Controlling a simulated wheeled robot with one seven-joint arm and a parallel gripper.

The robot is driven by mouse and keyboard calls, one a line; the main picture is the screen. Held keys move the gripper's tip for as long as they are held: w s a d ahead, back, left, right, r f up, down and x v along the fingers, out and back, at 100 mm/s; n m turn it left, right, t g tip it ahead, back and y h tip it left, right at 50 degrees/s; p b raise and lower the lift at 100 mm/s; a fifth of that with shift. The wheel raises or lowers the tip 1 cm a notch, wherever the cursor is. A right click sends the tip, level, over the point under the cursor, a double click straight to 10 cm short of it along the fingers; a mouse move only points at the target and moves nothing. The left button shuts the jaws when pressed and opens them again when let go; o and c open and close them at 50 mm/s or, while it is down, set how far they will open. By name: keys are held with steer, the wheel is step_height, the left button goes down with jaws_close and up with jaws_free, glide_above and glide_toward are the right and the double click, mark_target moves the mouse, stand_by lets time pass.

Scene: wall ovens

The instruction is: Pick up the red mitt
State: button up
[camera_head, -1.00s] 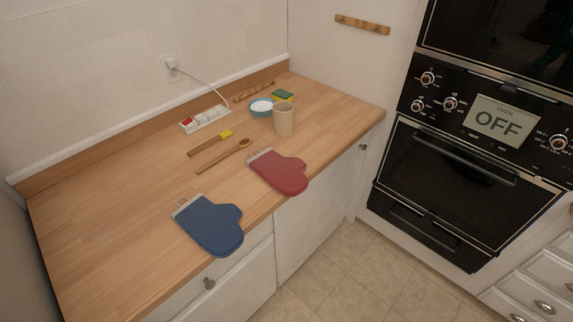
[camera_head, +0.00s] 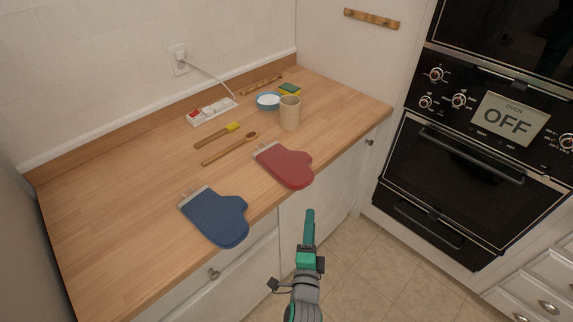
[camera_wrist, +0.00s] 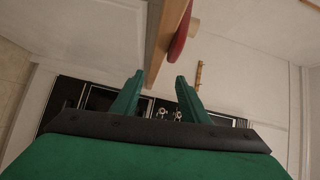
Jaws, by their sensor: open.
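The red mitt (camera_head: 284,166) lies flat on the wooden counter near its front edge, with its pale cuff toward the wall. In the wrist view the red mitt (camera_wrist: 180,36) shows edge-on at the top, beyond the fingertips. My gripper (camera_head: 309,215) is in front of the counter, over the floor, below the mitt in the head view and apart from it. In the wrist view my gripper (camera_wrist: 157,82) has its two green fingers spread, with nothing between them.
A blue mitt (camera_head: 215,216) lies left of the red one. A beige cup (camera_head: 289,114), a blue bowl (camera_head: 268,101), a wooden spoon (camera_head: 230,149), a yellow-tipped brush (camera_head: 217,136) and a power strip (camera_head: 211,111) stand farther back. The oven (camera_head: 447,180) is at right.

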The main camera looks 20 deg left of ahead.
mark_target(309, 184)
steer(key=shift+m+y, duration=0.3)
steer(key=shift+m, duration=0.2)
steer(key=w+a, duration=0.1)
steer(key=w, duration=0.1)
steer(key=w+a+r, duration=0.1)
steer(key=w, duration=0.1)
steer(key=w+a+r, duration=0.1)
steer(key=w, duration=0.2)
steer(key=shift+a+r, duration=0.15)
steer(key=shift+a, duration=0.2)
steer(key=shift+x, duration=3.2)
steer(key=shift+d, duration=0.15)
jaws_close()
